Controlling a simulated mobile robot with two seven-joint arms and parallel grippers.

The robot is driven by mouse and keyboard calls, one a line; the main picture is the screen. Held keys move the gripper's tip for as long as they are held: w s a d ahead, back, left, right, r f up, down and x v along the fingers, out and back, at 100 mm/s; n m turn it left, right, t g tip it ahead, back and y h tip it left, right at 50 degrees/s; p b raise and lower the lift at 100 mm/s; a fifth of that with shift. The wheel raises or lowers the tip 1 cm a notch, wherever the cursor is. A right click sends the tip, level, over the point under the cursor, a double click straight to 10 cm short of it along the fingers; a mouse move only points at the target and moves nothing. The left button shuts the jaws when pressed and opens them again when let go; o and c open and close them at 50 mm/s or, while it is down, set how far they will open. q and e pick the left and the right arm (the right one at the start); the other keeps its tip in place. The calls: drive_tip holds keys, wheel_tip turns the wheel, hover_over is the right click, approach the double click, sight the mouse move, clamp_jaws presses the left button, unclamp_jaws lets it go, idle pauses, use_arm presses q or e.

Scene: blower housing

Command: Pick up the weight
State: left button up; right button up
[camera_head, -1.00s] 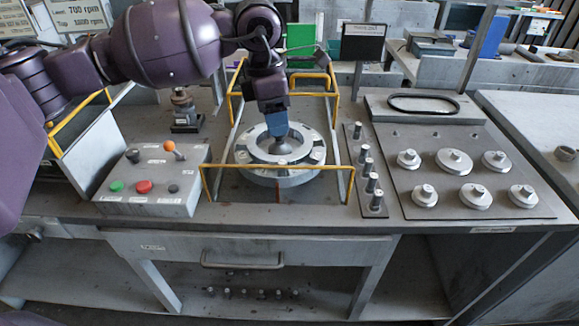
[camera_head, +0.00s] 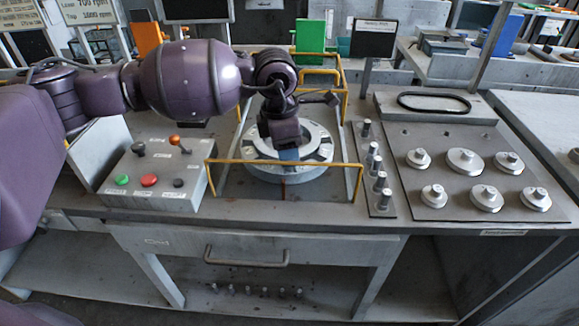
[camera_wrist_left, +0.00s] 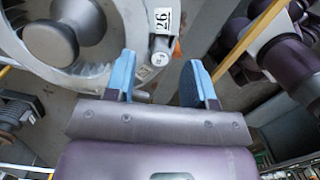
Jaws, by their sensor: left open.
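My left gripper (camera_head: 289,155) is over the round silver rotor (camera_head: 268,172) inside the yellow-railed fixture. In the left wrist view the blue fingers (camera_wrist_left: 161,72) are apart, beside the rotor rim (camera_wrist_left: 103,78). A small silver cylinder (camera_wrist_left: 158,58), which looks like a weight, sits at the rim by a numbered label (camera_wrist_left: 163,20), toward the gap between the fingers. I cannot tell if a finger touches it. Several knobbed disc weights (camera_head: 466,160) rest on a grey panel at the right. Small cylinders (camera_head: 375,165) stand in a strip beside the fixture. My right gripper is not seen.
Yellow rails (camera_head: 285,163) surround the rotor at front and back. A control box (camera_head: 155,175) with buttons and levers stands at the left. A black oval ring (camera_head: 433,102) lies behind the panel. A drawer (camera_head: 255,250) is under the bench.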

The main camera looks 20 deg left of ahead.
use_arm(q)
drive_tip(key=shift+d+f, duration=0.1)
drive_tip(key=shift+f, duration=0.55)
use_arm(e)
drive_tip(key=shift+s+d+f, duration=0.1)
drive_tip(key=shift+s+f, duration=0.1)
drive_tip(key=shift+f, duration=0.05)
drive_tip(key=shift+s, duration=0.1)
use_arm(q)
clamp_jaws()
